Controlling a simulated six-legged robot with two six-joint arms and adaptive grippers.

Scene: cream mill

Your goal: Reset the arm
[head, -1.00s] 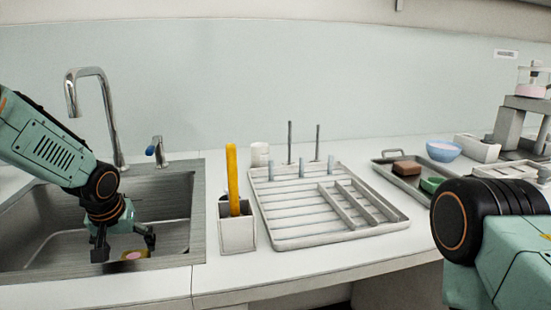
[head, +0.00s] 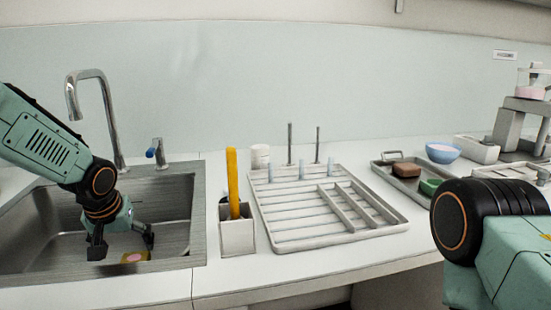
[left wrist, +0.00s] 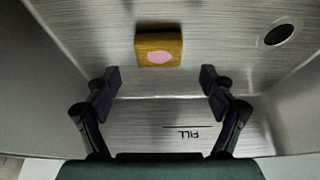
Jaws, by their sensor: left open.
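My left gripper (head: 121,243) hangs over the sink (head: 60,255) with its two fingers apart and nothing between them. In the left wrist view the open fingers (left wrist: 160,92) show with bare sink metal between them. A yellow-brown block with a pink spot (left wrist: 159,47) lies in the sink beyond the fingertips, apart from them. In the head view the block (head: 135,257) shows just below the right finger. My right arm shows at the right edge, but its gripper is out of the picture.
A tap (head: 110,120) rises behind the sink. Right of the sink stand a white holder (head: 237,236) with a yellow stick (head: 233,182) and a slatted rack (head: 290,238). Further right are a tray (head: 382,176) and a blue bowl (head: 443,152).

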